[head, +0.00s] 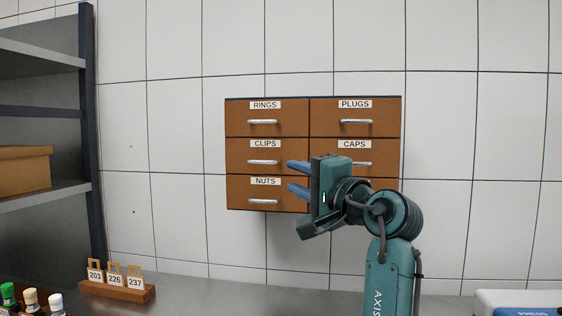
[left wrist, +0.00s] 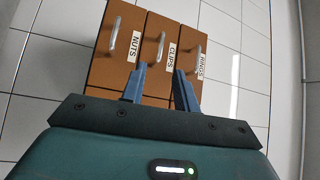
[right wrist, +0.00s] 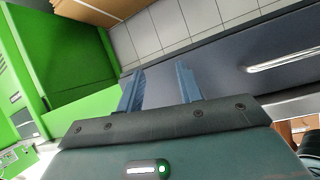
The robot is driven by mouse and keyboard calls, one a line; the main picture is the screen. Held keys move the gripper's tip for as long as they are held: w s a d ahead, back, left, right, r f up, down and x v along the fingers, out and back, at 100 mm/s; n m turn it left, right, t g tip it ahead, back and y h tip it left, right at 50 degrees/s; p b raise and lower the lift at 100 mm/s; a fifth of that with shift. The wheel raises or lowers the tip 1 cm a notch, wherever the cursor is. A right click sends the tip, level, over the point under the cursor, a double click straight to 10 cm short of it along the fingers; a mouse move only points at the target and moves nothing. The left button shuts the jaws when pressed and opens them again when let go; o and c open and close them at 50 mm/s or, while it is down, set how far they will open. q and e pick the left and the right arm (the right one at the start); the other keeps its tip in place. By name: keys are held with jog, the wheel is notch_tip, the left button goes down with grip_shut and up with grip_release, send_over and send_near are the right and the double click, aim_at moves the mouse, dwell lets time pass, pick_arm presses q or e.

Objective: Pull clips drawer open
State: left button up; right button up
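The clips drawer (head: 241,156) is the middle left drawer of a brown wall cabinet and sits flush. Its silver bar handle (head: 263,162) is free; it also shows in the left wrist view (left wrist: 161,47). My left gripper (head: 296,178) is open and empty, its blue fingers pointing left at the cabinet, just right of the clips handle. In the left wrist view, its fingertips (left wrist: 157,78) are spread in front of the clips drawer, short of the handle. My right gripper (right wrist: 160,82) is open and empty, away from the cabinet and outside the head view.
The rings drawer (head: 240,117) is above and the nuts drawer (head: 238,194) below, both shut. The plugs drawer (head: 382,124) is at right. A shelf rack (head: 88,130) stands left. Numbered tags in a wooden holder (head: 120,291) stand below. A green box (right wrist: 75,60) is near my right gripper.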

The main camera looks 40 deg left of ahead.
aim_at(261, 162)
pick_arm(q)
jog(key=p+x, duration=0.1)
jog(key=x, duration=0.5)
jog(key=p+x, duration=0.1)
jog(key=x, duration=0.6)
jog(key=shift+s+a+r, duration=0.1)
jog(key=shift+s+r, duration=0.05)
jog(key=shift+s, duration=0.05)
jog(key=shift+c, duration=0.4)
grip_shut()
